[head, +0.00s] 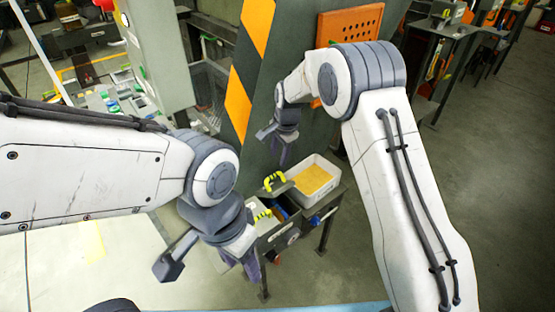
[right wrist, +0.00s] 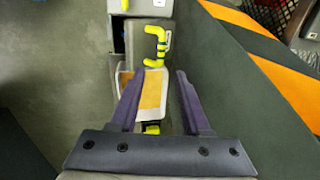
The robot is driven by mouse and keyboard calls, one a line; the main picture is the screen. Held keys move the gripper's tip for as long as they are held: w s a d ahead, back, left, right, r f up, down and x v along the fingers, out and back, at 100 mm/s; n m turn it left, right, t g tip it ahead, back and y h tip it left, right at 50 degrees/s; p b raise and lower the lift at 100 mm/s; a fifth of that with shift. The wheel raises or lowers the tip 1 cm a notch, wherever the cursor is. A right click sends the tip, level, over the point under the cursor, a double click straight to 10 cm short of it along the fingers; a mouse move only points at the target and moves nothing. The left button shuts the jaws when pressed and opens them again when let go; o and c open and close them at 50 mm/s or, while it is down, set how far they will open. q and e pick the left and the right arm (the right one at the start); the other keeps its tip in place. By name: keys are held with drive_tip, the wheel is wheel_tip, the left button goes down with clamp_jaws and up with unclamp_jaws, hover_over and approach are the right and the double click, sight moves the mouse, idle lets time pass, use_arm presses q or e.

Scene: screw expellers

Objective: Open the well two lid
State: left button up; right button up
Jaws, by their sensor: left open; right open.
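A dark grey unit (head: 290,222) at the centre of the head view carries two yellow bent handles. The upper handle (head: 275,181) stands on a dark lid beside a white tray, the lower handle (head: 262,214) nearer my left gripper. I cannot tell which is well two. One yellow handle also shows upright on a grey lid in the right wrist view (right wrist: 155,45), ahead of the fingertips. My right gripper (head: 276,146) is open and empty, above the unit and apart from the handles. My left gripper (head: 207,268) is open and empty, lower left of the unit.
The white tray (head: 335,172) holds orange-yellow material. A tall grey panel with orange stripes (head: 250,75) stands close behind the unit and along the right of the right wrist view. A light machine (head: 155,50) stands at the left.

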drive_tip(key=shift+f, duration=0.1)
drive_tip(key=c, duration=0.5)
drive_tip(key=s+f+m+b, duration=0.1)
drive_tip(key=b, duration=0.1)
drive_tip(key=s+m+y+b, duration=0.1)
drive_tip(key=b, duration=0.1)
drive_tip(key=s+f+y+b, duration=0.1)
drive_tip(key=b, duration=0.1)
drive_tip(key=shift+s+a+f+m, duration=0.1)
drive_tip(key=shift+a+f+m, duration=0.15)
drive_tip(key=shift+f+m, duration=0.15)
clamp_jaws()
drive_tip(key=s+f+m+t+y+b, duration=0.1)
drive_tip(key=s+m+t+y+b, duration=0.2)
drive_tip(key=m+b, duration=0.4)
drive_tip(key=m+t+b, duration=0.5)
drive_tip(key=m+b, duration=0.3)
drive_tip(key=b, duration=0.1)
approach(284, 184)
drive_tip(key=x, duration=0.3)
drive_tip(key=r+b+x, duration=0.1)
drive_tip(key=x, duration=0.2)
drive_tip(key=b+x, duration=0.1)
drive_tip(key=x, duration=0.2)
drive_tip(key=shift+w+a+r, duration=0.25)
drive_tip(key=shift+w+a, duration=0.05)
drive_tip(key=shift+a, duration=0.05)
